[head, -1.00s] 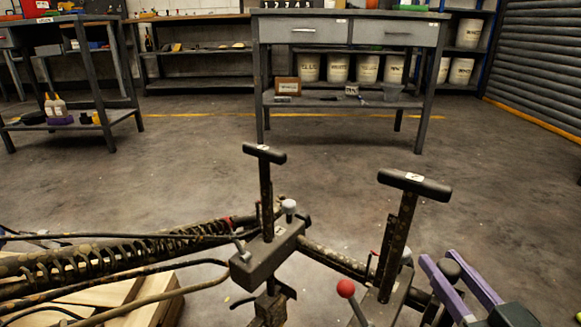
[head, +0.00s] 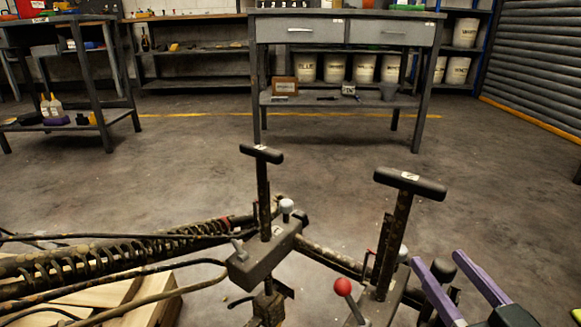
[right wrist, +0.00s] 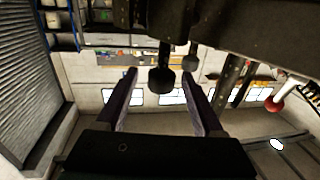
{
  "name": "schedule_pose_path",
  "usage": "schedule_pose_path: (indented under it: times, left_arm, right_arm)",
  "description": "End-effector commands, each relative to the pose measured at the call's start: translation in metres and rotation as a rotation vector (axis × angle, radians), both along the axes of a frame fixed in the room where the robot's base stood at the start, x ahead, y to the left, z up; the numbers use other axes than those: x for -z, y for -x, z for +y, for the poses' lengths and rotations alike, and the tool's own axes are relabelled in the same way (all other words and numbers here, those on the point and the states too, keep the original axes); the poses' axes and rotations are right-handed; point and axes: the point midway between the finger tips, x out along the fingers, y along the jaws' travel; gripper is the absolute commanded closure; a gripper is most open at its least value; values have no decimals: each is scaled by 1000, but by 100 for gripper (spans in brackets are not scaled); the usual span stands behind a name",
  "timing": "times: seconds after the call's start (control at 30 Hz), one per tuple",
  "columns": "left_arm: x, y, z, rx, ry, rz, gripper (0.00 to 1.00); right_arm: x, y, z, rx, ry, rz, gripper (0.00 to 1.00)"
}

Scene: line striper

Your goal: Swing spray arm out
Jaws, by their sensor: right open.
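The line striper fills the lower part of the head view. A long bar wrapped in coiled hose (head: 110,258) comes in from the left, and a dark bar (head: 335,262) runs right from a grey block (head: 262,257); I cannot tell which is the spray arm. Two black T-handles stand upright, one at centre (head: 261,153) and one at right (head: 410,184). My right gripper (head: 437,258) has purple fingers, open, with a dark knob (head: 443,270) between or behind them. In the right wrist view the open fingers (right wrist: 158,76) frame a black knob (right wrist: 162,81); contact is unclear.
A red ball lever (head: 343,286) stands left of my right gripper; it also shows in the right wrist view (right wrist: 276,104). Wooden boards (head: 130,300) lie under the hoses. A workbench (head: 345,30) stands behind, with clear floor (head: 520,180) in front and right.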

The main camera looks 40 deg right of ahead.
Motion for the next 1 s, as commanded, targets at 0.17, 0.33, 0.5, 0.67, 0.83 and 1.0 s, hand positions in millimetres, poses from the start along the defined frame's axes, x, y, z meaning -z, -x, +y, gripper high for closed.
schedule_pose_path:
  times: [0.17, 0.33, 0.5, 0.67, 0.83, 1.0]
  left_arm:
    - [-7, 0, -1, -3, 5, 0, 50]
    - [-15, 0, -1, -4, 5, 1, 50]
    - [-19, 0, -1, -4, 5, 1, 50]
    - [-20, 0, -1, -3, 4, 1, 50]
    - [-19, 0, 0, 0, -1, 1, 50]
    - [-19, 0, 1, 3, -4, 1, 50]
  right_arm:
    - [-1, 18, 9, 1, -3, 6, 31]
    - [-1, 50, 24, 1, -4, 6, 31]
    - [0, 76, 37, 1, -3, 3, 31]
    - [0, 87, 43, 1, -1, 0, 31]
    - [0, 89, 44, 1, -1, 0, 31]
    - [0, 89, 43, 1, -1, 0, 31]
